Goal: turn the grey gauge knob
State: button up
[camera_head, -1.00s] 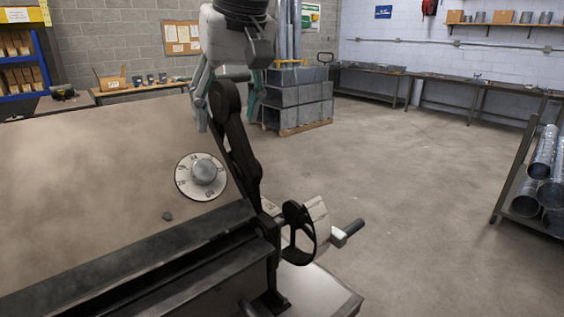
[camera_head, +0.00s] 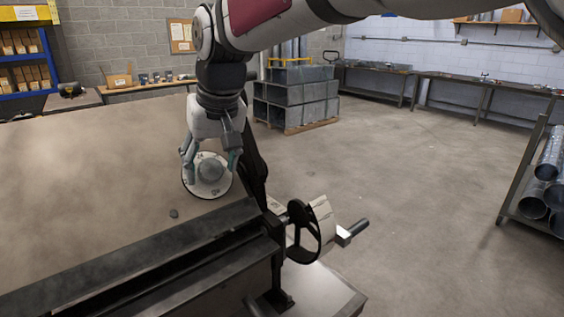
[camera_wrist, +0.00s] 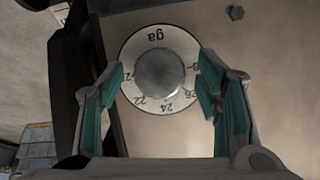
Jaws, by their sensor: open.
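The grey gauge knob (camera_head: 211,171) is a round grey cap at the middle of a white dial (camera_head: 222,187) with black numbers, on the sloped tan panel of the machine. In the wrist view the knob (camera_wrist: 159,72) sits between and a little beyond my fingertips, with the dial (camera_wrist: 152,33) around it. My gripper (camera_head: 208,165) is open, with one teal-padded finger on each side of the knob. The wrist view shows a gap between each finger of my gripper (camera_wrist: 162,82) and the knob. The fingers cover parts of the dial's edge.
A black lever arm (camera_head: 250,160) stands close to the right of the dial. Open floor is to the right.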

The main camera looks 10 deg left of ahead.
jog(key=shift+w+a+f, duration=0.1)
jog(key=shift+a+f, duration=0.05)
jog(key=shift+f, duration=0.3)
jog(key=c, duration=1.2)
jog(key=shift+o, duration=0.2)
